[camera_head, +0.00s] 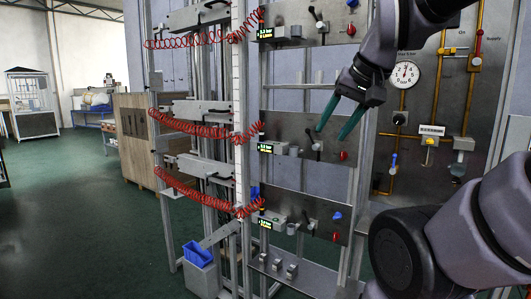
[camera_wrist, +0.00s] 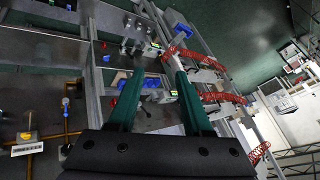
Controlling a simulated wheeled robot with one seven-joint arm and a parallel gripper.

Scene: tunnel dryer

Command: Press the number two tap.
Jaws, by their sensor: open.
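Three stacked grey panels carry small taps and levers. The middle panel (camera_head: 285,130) has a red tap (camera_head: 343,155), a dark lever (camera_head: 318,146) and a small lit display (camera_head: 265,148). The lower panel (camera_head: 325,206) has a blue tap (camera_head: 337,215) and a red tap (camera_head: 336,237). Three small grey fittings (camera_head: 276,265) stand in a row on the bottom plate. No readable number marks which tap is number two. My gripper (camera_head: 329,134) is open and empty, its teal fingers in front of the middle panel; it also shows in the wrist view (camera_wrist: 158,72).
Red coiled hoses (camera_head: 190,128) hang from metal arms left of the panels. A gauge panel with yellow pipes (camera_head: 435,85) stands at the right. A blue bin (camera_head: 196,254) sits low on the left. The green floor (camera_head: 80,215) at the left is clear.

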